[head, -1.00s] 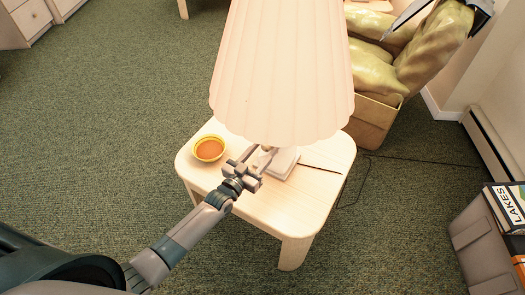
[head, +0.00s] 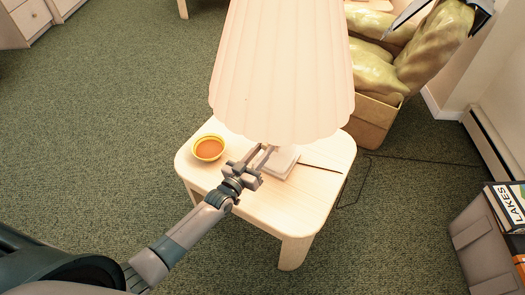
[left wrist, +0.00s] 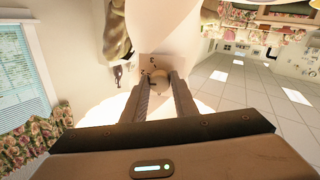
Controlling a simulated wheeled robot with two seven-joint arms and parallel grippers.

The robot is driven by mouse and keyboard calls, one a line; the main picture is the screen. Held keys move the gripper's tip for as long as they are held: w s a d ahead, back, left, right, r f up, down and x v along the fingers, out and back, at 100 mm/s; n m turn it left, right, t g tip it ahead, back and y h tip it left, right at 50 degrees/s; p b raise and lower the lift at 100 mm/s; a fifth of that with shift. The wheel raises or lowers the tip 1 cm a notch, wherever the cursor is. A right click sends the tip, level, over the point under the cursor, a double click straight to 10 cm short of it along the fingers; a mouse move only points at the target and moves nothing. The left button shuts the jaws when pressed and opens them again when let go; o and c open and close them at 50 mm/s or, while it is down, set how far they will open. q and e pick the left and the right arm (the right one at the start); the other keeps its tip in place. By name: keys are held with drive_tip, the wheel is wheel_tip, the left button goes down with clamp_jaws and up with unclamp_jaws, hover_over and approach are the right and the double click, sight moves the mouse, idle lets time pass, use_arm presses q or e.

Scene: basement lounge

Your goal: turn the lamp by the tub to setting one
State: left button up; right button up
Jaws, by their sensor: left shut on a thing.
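The lamp (head: 282,70) has a large pleated cream shade and stands on a light wood side table (head: 225,175). Its pale block-like base (head: 284,163) shows below the shade. My left gripper (head: 263,155) reaches in from the left, under the shade's front edge, to the front of the base. Small dark marks surround the knob on the base plate (left wrist: 150,62); I cannot read the setting. My right gripper is not in view.
A yellow bowl with orange contents (head: 209,148) sits left of the gripper on the table. A grey tub (head: 474,243) holding books stands at lower right. A green cushioned chair (head: 380,70) is behind.

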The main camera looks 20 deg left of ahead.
use_arm(q)
drive_tip(key=n, duration=0.2)
drive_tip(key=shift+f+n+b, duration=0.1)
drive_tip(key=shift+n+b, duration=0.2)
drive_tip(key=shift+b, duration=0.05)
drive_tip(key=shift+n, duration=0.5)
drive_tip(key=shift+n+b, duration=0.7)
drive_tip(key=shift+n, duration=1.3)
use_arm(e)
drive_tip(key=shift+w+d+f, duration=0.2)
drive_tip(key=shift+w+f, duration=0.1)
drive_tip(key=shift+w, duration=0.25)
use_arm(q)
drive_tip(key=o, duration=1.1)
drive_tip(key=shift+c, duration=0.2)
drive_tip(key=shift+s, duration=0.1)
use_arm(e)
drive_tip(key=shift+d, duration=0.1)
